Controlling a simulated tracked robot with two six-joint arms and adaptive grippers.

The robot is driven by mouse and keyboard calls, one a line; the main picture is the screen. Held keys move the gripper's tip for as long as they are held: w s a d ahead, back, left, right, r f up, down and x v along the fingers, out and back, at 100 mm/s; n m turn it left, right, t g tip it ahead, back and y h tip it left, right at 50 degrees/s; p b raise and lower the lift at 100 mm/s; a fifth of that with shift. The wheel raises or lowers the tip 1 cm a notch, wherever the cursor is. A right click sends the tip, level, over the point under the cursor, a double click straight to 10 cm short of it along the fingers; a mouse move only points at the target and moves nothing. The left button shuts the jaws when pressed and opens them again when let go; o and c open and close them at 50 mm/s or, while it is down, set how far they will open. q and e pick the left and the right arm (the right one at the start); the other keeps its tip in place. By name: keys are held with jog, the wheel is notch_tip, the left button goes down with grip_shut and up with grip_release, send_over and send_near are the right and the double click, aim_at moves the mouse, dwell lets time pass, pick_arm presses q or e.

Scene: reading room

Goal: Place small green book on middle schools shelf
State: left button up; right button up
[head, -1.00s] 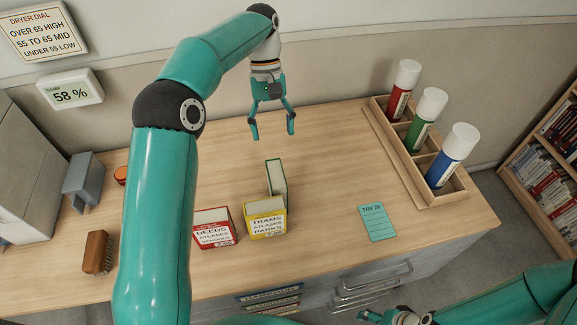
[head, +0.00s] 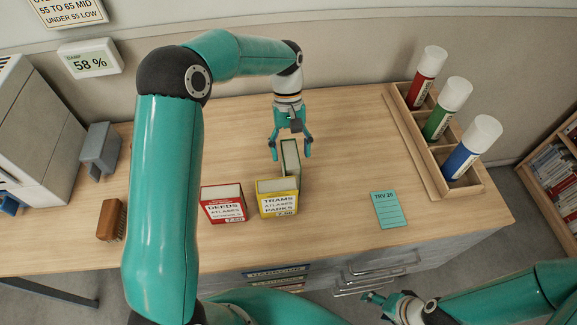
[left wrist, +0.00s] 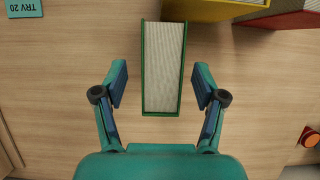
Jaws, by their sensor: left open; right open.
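The small green book (head: 291,160) stands upright on the desk behind a yellow book labelled TRAMS ATLASES PARKS (head: 277,197). My left gripper (head: 290,150) is open, just above and behind the green book. In the left wrist view, the green book (left wrist: 163,68) lies between the two open fingers, with a gap on each side; the gripper is empty. A red book (head: 223,203), whose label includes SCHOOLS, stands left of the yellow one. My right gripper (head: 377,299) is open and empty at the bottom, off the desk. No shelf marked as middle schools is readable.
A wooden rack (head: 437,155) with red, green and blue tubes stands at the right. A teal TRV 20 card (head: 388,210) lies near the front. A brush (head: 110,220) and grey holder (head: 100,148) are left. A bookcase (head: 565,160) stands far right. A wall display (head: 90,58) reads 58 %.

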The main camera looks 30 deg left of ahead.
pick_arm(q)
jog(key=p+x, duration=0.1)
jog(key=x, duration=0.4)
jog(key=shift+a, duration=0.15)
jog(key=shift+r, duration=0.1)
grip_shut()
